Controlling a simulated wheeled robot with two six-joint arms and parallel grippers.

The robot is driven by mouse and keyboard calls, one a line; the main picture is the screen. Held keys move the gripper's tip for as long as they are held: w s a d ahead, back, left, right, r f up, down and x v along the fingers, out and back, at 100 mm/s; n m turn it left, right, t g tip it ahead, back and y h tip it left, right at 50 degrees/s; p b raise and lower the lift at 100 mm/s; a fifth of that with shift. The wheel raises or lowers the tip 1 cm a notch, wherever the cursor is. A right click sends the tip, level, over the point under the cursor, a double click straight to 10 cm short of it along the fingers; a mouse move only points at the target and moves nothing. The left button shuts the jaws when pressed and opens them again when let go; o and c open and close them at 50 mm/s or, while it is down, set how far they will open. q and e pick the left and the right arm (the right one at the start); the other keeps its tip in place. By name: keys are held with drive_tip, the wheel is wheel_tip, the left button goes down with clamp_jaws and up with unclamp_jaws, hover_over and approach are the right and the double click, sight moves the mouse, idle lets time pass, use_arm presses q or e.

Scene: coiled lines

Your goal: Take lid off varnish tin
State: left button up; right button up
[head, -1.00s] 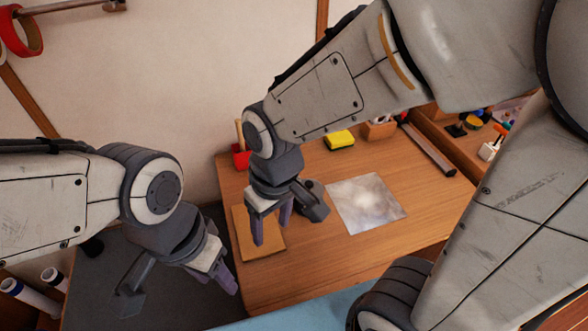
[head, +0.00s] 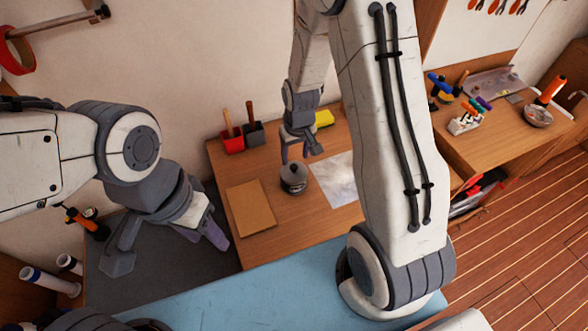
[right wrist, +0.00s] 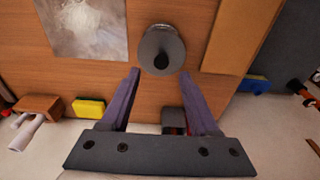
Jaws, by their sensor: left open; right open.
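The varnish tin (head: 293,178) stands on the wooden bench, a small round dark grey pot with its lid on. In the right wrist view its round lid (right wrist: 151,48) with a dark knob (right wrist: 161,60) lies just beyond the fingertips. My right gripper (head: 294,160) is open and empty, above and behind the tin in the head view. It also shows in the right wrist view (right wrist: 160,75), with its purple fingers spread and apart from the tin. My left gripper (head: 215,240) is open and empty at the left, over the dark grey surface, away from the tin.
A brown board (head: 250,207) lies left of the tin and a pale marbled sheet (head: 336,180) right of it. Red (head: 232,141) and dark (head: 254,133) holders and a yellow sponge (head: 324,118) stand along the back. A blue surface (head: 240,300) is in front.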

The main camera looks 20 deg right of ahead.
sight(294, 166)
drive_tip(key=shift+w+a+f+p, duration=0.15)
drive_tip(key=shift+f+p, duration=0.25)
drive_tip(key=shift+f, duration=0.8)
drive_tip(key=shift+w+d+f+p, duration=0.1)
drive_tip(key=shift+f+p, duration=0.25)
drive_tip(key=shift+f, duration=0.8)
clamp_jaws()
